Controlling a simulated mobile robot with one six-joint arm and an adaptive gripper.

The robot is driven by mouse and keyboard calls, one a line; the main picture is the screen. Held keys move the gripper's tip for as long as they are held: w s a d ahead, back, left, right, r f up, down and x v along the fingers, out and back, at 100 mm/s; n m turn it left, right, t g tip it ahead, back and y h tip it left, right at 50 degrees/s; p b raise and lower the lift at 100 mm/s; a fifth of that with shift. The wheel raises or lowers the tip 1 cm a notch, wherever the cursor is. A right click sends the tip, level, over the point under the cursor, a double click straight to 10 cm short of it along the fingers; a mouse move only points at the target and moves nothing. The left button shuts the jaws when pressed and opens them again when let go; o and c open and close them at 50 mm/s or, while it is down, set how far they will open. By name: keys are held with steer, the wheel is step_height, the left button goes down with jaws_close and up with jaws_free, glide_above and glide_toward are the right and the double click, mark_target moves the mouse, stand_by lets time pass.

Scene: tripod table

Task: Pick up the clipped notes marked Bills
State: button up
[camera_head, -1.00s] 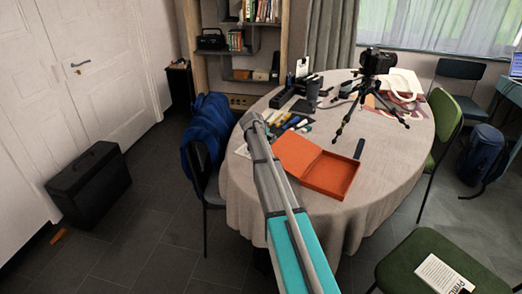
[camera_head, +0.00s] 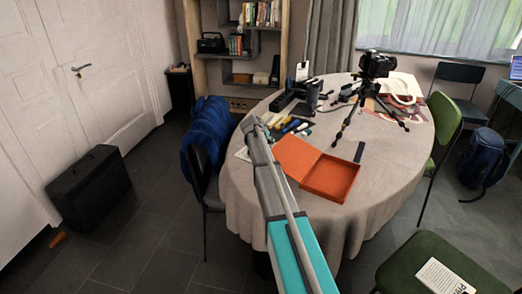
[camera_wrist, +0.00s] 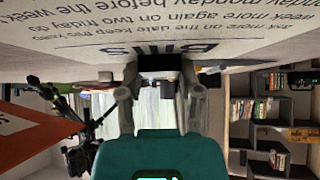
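The clipped notes marked Bills (camera_wrist: 235,28) fill the top of the wrist view, upside down, with the word Bills near their edge. A black clip (camera_wrist: 160,64) sits at that edge. My gripper (camera_wrist: 160,88) has its fingers apart, one on each side of the clip; I cannot tell whether they touch it. In the camera_head view, my gripper (camera_head: 250,122) is over the left edge of the round table (camera_head: 385,160). A pale sheet (camera_head: 243,153) shows beside my arm there; my arm hides most of that spot.
An open orange box (camera_head: 330,178) lies right of my arm. Markers (camera_head: 290,125) lie beyond it. A camera on a tripod (camera_head: 376,68) stands at the back right. A chair with a blue jacket (camera_head: 208,140) stands close on the left. The table's right side is mostly clear.

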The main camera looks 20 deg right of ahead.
jaws_close()
steer(key=shift+r, duration=0.1)
steer(key=shift+w+d+r+p, duration=0.15)
steer(key=shift+r+p, duration=0.2)
steer(key=shift+p, duration=0.15)
step_height(320, 180, up, 6)
steer(key=p, duration=0.6)
steer(key=shift+r, duration=0.1)
steer(key=w+d, duration=0.4)
steer(key=w, duration=0.1)
steer(key=w+d, duration=0.4)
steer(key=w, duration=0.1)
steer(key=w+d, duration=0.4)
steer(key=w, duration=0.1)
steer(key=shift+d, duration=0.3)
